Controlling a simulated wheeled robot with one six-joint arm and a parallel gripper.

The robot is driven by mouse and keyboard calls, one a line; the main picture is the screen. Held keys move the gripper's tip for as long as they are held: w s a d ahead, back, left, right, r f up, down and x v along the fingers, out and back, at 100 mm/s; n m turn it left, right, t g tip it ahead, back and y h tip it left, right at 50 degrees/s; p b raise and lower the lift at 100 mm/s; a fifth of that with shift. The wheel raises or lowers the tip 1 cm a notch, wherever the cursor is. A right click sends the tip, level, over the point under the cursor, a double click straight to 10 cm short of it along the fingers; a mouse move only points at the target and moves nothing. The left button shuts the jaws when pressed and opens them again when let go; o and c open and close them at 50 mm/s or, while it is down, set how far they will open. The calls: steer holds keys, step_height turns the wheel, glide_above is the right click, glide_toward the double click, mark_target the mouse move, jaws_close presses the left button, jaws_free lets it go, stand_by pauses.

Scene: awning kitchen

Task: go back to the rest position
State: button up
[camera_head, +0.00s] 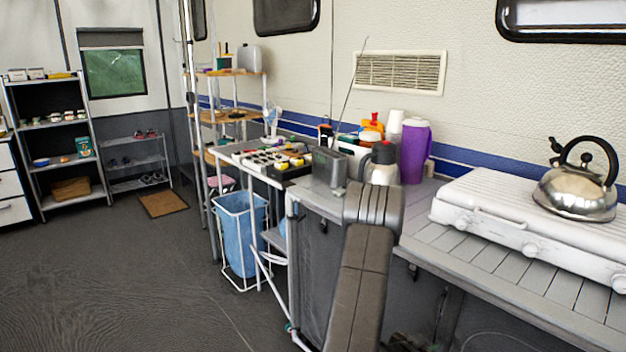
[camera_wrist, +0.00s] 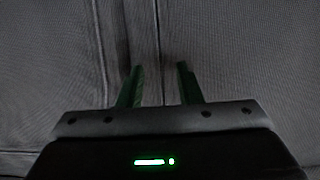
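My gripper (camera_wrist: 160,68) shows in the wrist view with its two dark green fingers apart and nothing between them. It is open and empty. It faces a dark grey, ribbed surface with a vertical seam or edge left of the middle; I cannot tell for sure what this surface is. In the head view my grey arm stands in front of the counter (camera_head: 545,290) and bends down out of the picture. My gripper cannot be made out clearly there.
A white stove (camera_head: 480,205) with a steel kettle (camera_head: 578,195) stands on the counter at the right. A purple jug (camera_head: 414,152) and a radio (camera_head: 329,167) are behind my arm. A blue bin (camera_head: 240,232) stands left of the counter. The floor (camera_head: 110,285) at the left is clear.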

step_height(320, 180, down, 47)
steer(key=b, duration=1.8)
steer(key=shift+r, duration=0.15)
